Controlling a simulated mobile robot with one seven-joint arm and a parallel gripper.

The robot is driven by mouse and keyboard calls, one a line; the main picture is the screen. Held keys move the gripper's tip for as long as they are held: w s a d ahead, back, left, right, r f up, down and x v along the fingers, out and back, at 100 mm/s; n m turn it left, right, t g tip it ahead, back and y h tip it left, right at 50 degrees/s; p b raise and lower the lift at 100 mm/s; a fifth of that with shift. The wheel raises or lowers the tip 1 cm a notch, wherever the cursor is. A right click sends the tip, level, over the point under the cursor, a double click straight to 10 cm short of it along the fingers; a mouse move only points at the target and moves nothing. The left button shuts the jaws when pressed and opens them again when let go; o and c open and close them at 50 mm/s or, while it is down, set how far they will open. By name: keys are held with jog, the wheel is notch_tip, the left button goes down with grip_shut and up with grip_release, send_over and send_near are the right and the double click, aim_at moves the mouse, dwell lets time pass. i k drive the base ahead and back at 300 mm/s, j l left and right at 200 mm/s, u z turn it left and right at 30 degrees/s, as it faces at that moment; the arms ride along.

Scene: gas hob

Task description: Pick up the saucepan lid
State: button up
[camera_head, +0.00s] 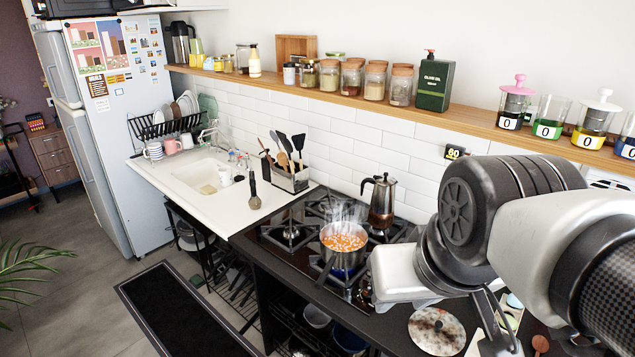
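A round, speckled, pinkish-grey disc (437,331) with a small dark spot near its middle lies flat on the dark counter at the bottom, right of centre. It looks like the saucepan lid, though I cannot be sure. The saucepan (343,245) stands uncovered on the hob, full of steaming orange soup with pale bits. My arm comes in from the right. A dark part of my gripper (496,325) shows just right of the disc, apart from it in the picture. The fingertips are cut off or hidden, so their opening does not show.
A moka pot (382,203) stands on the hob behind the saucepan. A utensil holder (287,175) and a sink (204,174) are to the left. A wooden shelf (330,93) with jars runs along the wall. Small items lie right of the disc, partly behind my arm.

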aim_at(435, 331)
jog(key=i+j+z, duration=0.15)
jog(key=z, duration=0.35)
jog(key=i+j+z, duration=0.25)
jog(key=z, duration=0.25)
jog(key=i+j+z, duration=0.1)
jog(key=j+z, duration=0.2)
jog(key=z, duration=0.2)
